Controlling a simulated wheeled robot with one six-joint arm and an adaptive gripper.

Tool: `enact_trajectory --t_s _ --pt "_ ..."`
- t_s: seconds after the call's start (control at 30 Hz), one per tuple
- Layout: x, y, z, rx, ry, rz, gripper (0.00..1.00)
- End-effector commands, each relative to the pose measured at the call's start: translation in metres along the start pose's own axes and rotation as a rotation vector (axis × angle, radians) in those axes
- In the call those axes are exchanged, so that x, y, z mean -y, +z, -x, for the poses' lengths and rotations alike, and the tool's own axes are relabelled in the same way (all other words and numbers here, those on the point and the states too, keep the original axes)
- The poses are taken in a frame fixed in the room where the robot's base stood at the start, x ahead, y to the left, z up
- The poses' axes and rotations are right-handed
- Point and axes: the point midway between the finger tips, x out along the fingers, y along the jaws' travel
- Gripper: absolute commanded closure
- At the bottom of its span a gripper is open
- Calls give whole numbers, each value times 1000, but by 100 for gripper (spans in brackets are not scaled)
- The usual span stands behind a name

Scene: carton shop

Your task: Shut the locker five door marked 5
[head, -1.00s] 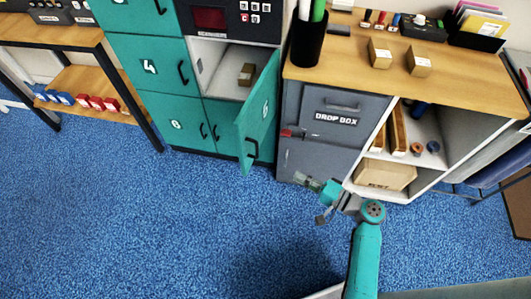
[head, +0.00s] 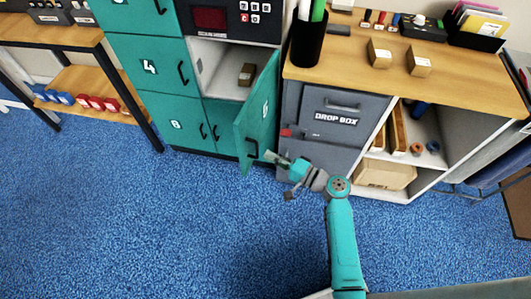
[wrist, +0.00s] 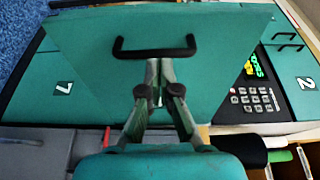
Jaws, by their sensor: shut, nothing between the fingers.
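The locker door marked 5 (head: 259,120) is teal and stands swung out from the locker bank, with its compartment (head: 215,75) open behind it. Its black handle (head: 252,148) shows near the lower free edge. My gripper (head: 269,155) is shut and empty, just right of this handle. In the wrist view the door (wrist: 210,80) fills the middle, with the handle (wrist: 155,52) across it. The fingertips (wrist: 159,66) lie just below the handle in that picture; I cannot tell whether they touch it or the door.
A small brown box (head: 246,74) lies inside the open compartment. The grey drop box cabinet (head: 320,165) stands close right of the door. A wooden desk (head: 455,70) and a shelf (head: 90,90) flank the lockers. The blue floor (head: 170,220) in front is clear.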

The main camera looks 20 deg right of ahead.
Motion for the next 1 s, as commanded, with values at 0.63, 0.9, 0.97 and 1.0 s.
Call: enact_trajectory --t_s 0.63,0.9,0.97,1.0 --pt "0 0 -24 -1 0 0 100" --pt "0 4 -36 -29 1 -1 100" --pt "0 7 -42 -45 1 -2 100" --pt "0 9 -47 -58 1 -2 100"
